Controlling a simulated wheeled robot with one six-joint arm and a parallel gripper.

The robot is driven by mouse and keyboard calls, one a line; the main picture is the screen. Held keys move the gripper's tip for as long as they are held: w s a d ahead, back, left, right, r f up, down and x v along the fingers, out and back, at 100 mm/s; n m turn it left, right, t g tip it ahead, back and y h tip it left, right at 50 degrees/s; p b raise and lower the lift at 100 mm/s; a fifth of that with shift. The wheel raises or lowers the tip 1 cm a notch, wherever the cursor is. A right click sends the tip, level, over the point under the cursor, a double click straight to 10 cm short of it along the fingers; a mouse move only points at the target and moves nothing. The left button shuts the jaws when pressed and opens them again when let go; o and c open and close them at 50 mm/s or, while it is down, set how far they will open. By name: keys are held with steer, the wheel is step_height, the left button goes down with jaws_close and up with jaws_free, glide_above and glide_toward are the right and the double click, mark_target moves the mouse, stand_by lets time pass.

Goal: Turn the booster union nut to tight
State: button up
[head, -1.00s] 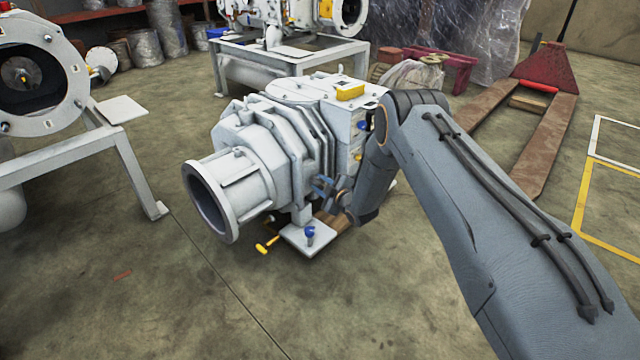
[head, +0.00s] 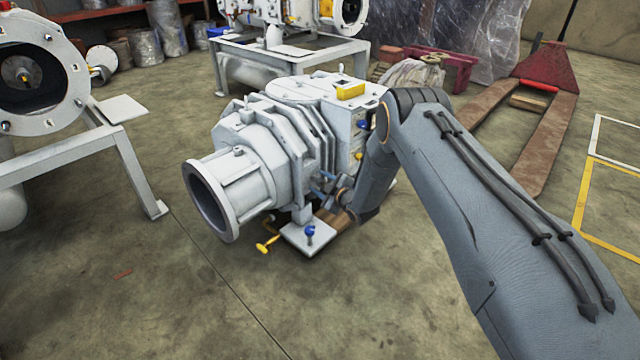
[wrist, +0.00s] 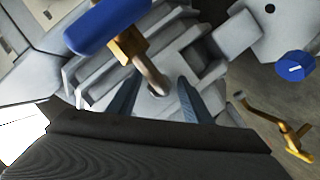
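The booster is a grey ribbed pump body (head: 255,165) on the floor, with a wide round flange on its left end. In the wrist view, a brass fitting (wrist: 128,46) under a blue handle (wrist: 105,24) runs into a short metal stub (wrist: 153,76). I cannot tell for sure which part is the union nut. My gripper (wrist: 158,82) is open, its two blue-grey fingers apart on either side of the stub's lower end. I see no clear contact. In the head view, my gripper (head: 322,183) is at the booster's near right side, small and partly hidden by my wrist.
A blue knob (wrist: 294,66) and a bent brass handle (wrist: 285,130) are to the right in the wrist view. A grey foot plate (head: 306,238) lies below my gripper. A pallet truck (head: 540,95) stands back right.

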steer(key=p+v, duration=0.3)
steer(key=v, duration=0.4)
steer(key=shift+s+d, duration=0.25)
steer(key=shift+s, duration=0.05)
steer(key=shift+r, duration=0.1)
